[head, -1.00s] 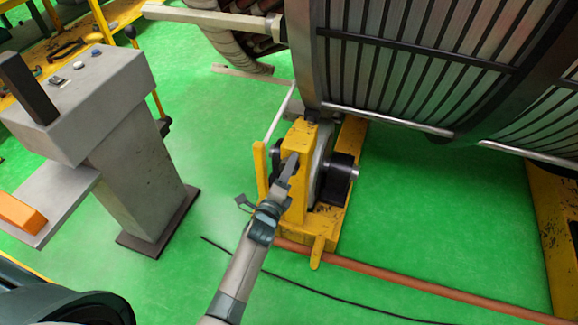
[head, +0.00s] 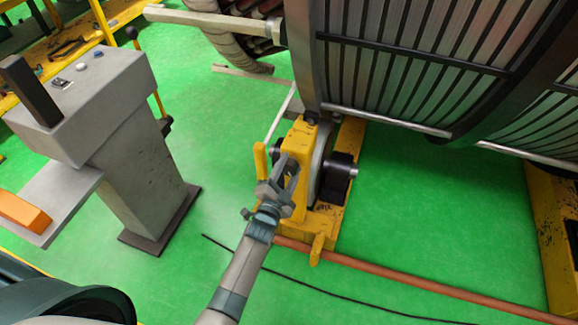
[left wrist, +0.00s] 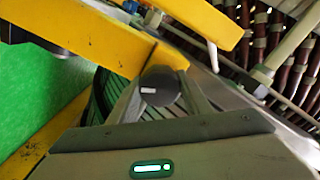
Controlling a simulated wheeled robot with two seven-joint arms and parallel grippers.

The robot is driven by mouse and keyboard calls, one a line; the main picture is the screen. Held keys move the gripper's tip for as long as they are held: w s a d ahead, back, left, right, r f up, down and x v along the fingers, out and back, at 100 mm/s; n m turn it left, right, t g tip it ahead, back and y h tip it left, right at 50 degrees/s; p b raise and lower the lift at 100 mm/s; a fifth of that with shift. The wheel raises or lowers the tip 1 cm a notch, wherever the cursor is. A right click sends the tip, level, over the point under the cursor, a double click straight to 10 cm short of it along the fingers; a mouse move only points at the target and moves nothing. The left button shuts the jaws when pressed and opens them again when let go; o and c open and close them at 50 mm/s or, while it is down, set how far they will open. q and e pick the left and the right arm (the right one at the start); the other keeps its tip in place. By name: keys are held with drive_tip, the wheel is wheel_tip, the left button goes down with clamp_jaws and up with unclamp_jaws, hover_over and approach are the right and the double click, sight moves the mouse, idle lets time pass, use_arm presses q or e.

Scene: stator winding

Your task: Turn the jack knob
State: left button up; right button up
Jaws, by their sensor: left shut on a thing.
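The jack knob (left wrist: 160,87) is a dark round knob with a small white mark, in the middle of the left wrist view. My left gripper (left wrist: 161,84) has one finger on each side of it and is shut on it. In the head view, my left gripper (head: 287,168) reaches up to the near face of the yellow jack stand (head: 299,180); the knob is hidden there behind the fingers. My right gripper is not in view.
The large ribbed stator (head: 400,75) rises behind and right of the jack. A grey console (head: 125,130) stands at left. A reddish pipe (head: 420,285) and black cable (head: 330,292) lie on the green floor. Open floor (head: 440,215) shows at right.

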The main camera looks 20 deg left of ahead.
use_arm(q)
drive_tip(key=n, duration=0.3)
drive_tip(key=shift+p, duration=0.3)
drive_tip(key=n, duration=0.4)
drive_tip(key=shift+p, duration=0.4)
drive_tip(key=shift+n, duration=1.1)
drive_tip(key=n, duration=0.4)
drive_tip(key=shift+f+n, duration=0.1)
drive_tip(key=shift+n, duration=0.2)
drive_tip(key=n, duration=0.5)
drive_tip(key=shift+n, duration=1.1)
drive_tip(key=n+b, duration=0.1)
drive_tip(key=n, duration=0.1)
drive_tip(key=shift+n, duration=0.4)
drive_tip(key=shift+f+n+b, duration=0.1)
drive_tip(key=shift+n+b, duration=0.2)
drive_tip(key=shift+n, duration=0.6)
drive_tip(key=n, duration=0.2)
drive_tip(key=shift+n+b, duration=0.3)
drive_tip(key=shift+b, duration=0.1)
drive_tip(key=shift+n+b, duration=0.45)
drive_tip(key=shift+n, duration=1.05)
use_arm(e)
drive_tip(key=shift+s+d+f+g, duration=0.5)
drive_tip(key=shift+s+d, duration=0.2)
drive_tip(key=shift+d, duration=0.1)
use_arm(q)
drive_tip(key=shift+d, duration=0.1)
